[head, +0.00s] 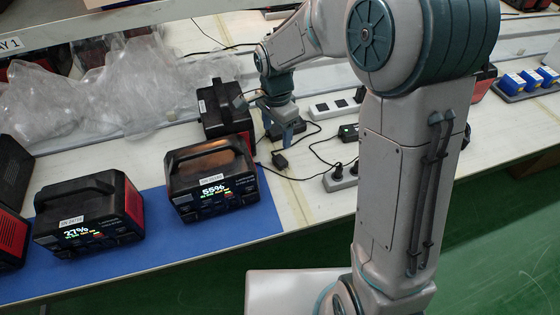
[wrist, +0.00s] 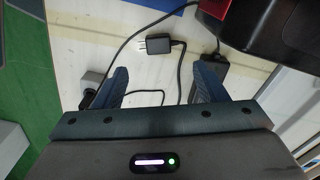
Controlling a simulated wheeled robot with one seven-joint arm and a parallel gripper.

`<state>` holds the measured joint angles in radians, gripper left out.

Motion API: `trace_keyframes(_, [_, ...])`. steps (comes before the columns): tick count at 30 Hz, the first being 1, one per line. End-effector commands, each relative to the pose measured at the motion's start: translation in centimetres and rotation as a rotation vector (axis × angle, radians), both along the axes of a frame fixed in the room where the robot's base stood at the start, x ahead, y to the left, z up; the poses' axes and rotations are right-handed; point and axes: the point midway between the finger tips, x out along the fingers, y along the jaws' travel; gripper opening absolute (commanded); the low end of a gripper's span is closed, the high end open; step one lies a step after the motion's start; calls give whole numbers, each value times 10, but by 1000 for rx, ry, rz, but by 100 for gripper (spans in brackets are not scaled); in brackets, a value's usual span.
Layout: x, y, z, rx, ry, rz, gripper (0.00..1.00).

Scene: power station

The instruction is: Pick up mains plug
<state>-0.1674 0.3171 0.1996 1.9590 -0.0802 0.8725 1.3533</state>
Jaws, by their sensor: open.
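The black mains plug (head: 280,160) lies on the pale bench just right of the power station that reads 55%. In the wrist view the mains plug (wrist: 161,46) lies flat, its metal prongs pointing left and its cable running off from its right side. My gripper (head: 284,136) points down over the bench, close to the plug. In the wrist view my gripper (wrist: 162,80) is open, with nothing between its two blue fingers. The plug shows ahead of the gap between the fingertips, apart from them.
Power stations (head: 213,178) (head: 90,212) stand on a blue mat (head: 255,219) at left. Another power station (head: 221,108) stands close to my gripper. Power strips (head: 341,178) (head: 335,108) and cables lie at right. A black adapter (wrist: 211,74) lies behind the right finger.

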Motion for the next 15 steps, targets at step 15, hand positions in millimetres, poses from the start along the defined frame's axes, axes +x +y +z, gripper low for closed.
trace_keyframes(15, [-1, -3, -69, -1, 3, 2, 65])
